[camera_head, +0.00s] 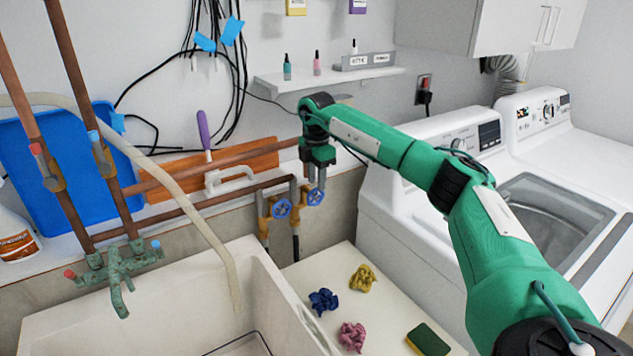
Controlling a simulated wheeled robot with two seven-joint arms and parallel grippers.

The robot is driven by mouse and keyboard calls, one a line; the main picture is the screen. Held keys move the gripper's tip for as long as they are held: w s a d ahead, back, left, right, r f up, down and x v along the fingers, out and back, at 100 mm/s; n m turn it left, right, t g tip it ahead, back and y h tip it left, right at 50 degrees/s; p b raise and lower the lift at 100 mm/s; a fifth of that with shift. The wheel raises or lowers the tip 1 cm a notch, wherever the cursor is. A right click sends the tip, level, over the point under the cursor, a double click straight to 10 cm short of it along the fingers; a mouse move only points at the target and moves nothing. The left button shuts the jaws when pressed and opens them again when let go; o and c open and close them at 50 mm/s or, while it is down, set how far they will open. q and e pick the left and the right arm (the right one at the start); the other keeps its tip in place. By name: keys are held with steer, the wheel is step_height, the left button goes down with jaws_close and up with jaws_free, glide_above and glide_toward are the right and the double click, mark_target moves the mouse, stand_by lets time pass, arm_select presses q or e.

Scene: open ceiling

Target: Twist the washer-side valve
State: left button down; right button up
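Two blue round valve wheels sit on brass fittings at the ends of the copper pipes, low on the wall between the sink and the washers. The valve wheel nearer the washers (315,197) is on the right, and the other valve wheel (281,208) is just left of it. My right gripper (318,181) points down directly above the right wheel, very close to it. I cannot tell whether it touches. Its fingers are dark and small, and their gap is unclear. My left gripper is not in view.
The white washers (420,135) stand at the right, beneath my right arm. A sink (150,310) with a green faucet (118,272) is at the left. Crumpled cloths and a sponge (428,340) lie on the counter (325,270) below the valves. A shelf (330,77) with bottles is above.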

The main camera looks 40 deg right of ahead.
steer(key=shift+f, duration=1)
jaws_close()
steer(key=shift+d, duration=0.1)
